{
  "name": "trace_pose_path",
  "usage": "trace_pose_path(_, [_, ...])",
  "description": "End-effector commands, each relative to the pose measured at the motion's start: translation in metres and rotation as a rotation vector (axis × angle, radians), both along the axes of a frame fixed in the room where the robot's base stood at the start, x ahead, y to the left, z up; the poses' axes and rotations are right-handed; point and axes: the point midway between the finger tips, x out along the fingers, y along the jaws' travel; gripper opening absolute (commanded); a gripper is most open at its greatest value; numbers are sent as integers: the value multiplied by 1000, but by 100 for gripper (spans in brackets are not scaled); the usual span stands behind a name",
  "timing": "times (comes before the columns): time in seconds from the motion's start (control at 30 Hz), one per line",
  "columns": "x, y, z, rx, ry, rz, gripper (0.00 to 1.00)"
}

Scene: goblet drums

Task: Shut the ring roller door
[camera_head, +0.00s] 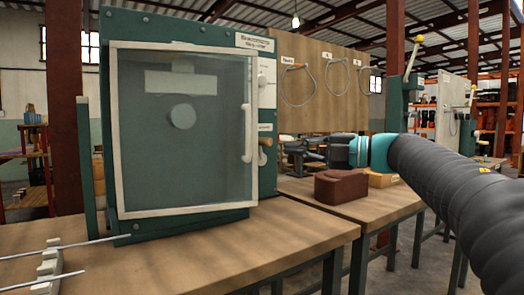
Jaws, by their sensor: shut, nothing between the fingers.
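The ring roller (190,28) is a dark green cabinet on the wooden bench at the left. Its door (216,185) is a clear panel in a pale frame across the cabinet front, with a white upright handle (247,133) near its right edge. A pale round part shows through the panel. I cannot tell whether the door sits flush or stands slightly ajar. My gripper (291,150) is right of the cabinet, apart from the door handle in the picture. It is shut and empty; its fingertips are small and dark here.
A wooden knob (265,142) sticks out on the cabinet's right side. Thin metal rods on a pale rack (50,264) lie at the front left. The bench front is mostly clear.

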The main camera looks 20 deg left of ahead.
Motion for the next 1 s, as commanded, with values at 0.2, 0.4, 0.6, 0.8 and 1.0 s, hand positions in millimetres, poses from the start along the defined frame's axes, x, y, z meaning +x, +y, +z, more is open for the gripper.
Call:
trace_pose_path(0.2, [2,22,-3,-10,-1,16,0])
trace_pose_path(0.4, [7,56,-2,-9,-1,16,0])
trace_pose_path(0.6, [12,84,-2,-9,0,13,0])
trace_pose_path(0.8, [15,97,-2,-8,-1,11,0])
trace_pose_path(1.0, [15,99,-2,-8,-1,10,0])
